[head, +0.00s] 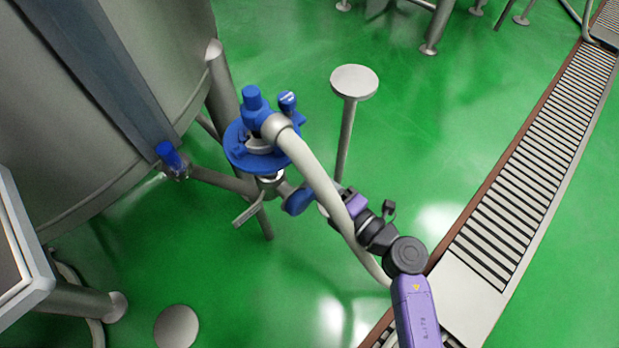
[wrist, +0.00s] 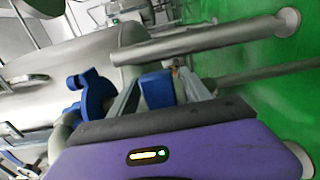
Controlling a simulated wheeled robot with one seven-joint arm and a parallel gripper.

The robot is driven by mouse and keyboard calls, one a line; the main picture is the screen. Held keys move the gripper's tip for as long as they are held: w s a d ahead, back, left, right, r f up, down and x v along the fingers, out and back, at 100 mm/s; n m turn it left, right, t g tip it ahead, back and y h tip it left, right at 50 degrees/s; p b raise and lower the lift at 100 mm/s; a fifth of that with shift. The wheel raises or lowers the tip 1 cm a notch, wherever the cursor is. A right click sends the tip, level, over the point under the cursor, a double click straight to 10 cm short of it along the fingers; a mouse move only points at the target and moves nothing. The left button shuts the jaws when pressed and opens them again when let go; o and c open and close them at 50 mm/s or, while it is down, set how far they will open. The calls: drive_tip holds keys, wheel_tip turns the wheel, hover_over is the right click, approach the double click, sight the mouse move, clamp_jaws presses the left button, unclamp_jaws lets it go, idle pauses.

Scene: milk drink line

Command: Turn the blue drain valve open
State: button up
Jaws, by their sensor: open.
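A blue valve handle (head: 298,201) shows in the head view at the end of a short pipe below the blue pump-like unit. My gripper (head: 318,201) reaches it from the right, partly hidden by a thick grey hose. In the wrist view, a blue block-shaped handle (wrist: 157,88) lies between the two grey fingers of my gripper (wrist: 160,78). The fingers are open, one on each side of it; whether they touch it, I cannot tell. Another blue handle (head: 169,156) is on the tank's outlet pipe at the left, away from my gripper.
The blue pump-like unit (head: 243,150) and the thick hose (head: 320,180) are close to my gripper. The big grey tank (head: 70,110) fills the left. A round-topped post (head: 354,82) stands behind. A conveyor (head: 520,190) runs along the right. Green floor between is clear.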

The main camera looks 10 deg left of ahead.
drive_tip(key=shift+w+a, duration=0.35)
drive_tip(key=shift+a, duration=0.2)
clamp_jaws()
idle(1.1)
